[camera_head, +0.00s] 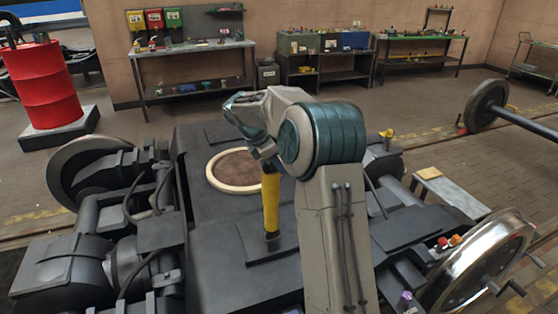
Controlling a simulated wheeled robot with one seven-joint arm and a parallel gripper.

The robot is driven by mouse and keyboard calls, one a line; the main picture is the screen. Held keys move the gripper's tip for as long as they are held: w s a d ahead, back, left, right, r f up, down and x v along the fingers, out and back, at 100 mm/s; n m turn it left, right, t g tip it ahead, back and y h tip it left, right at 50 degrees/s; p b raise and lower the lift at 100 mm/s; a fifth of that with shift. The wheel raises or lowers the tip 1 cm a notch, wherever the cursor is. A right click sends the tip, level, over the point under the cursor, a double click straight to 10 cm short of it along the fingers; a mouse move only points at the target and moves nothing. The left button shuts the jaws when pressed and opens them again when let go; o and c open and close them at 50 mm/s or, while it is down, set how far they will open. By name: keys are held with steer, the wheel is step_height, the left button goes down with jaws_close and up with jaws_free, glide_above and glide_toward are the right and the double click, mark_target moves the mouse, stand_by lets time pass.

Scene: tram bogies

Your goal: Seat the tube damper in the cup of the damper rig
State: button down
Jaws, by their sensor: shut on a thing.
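The tube damper (271,203) is a yellow upright cylinder with dark ends. My gripper (266,160) is shut on its top end from above; the arm's wrist partly hides the fingers. The damper's lower end meets a short dark piece (271,236) over a flat dark plate (257,251) on the bogie deck. This dark piece may be the cup of the damper rig or the damper's own foot. I cannot tell whether the damper is in the cup or just above it.
A round pale-rimmed ring (216,185) with a brown middle lies on the dark bogie deck (222,265), behind and left of the damper. Bogie parts and hoses (160,215) crowd the left. A shiny wheel (487,262) stands at the right. Workbenches (193,47) line the wall.

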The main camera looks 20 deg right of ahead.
steer(key=shift+f, duration=1.55)
steer(key=c, duration=1.2)
jaws_free()
steer(key=shift+f, duration=0.1)
steer(key=shift+o, duration=0.2)
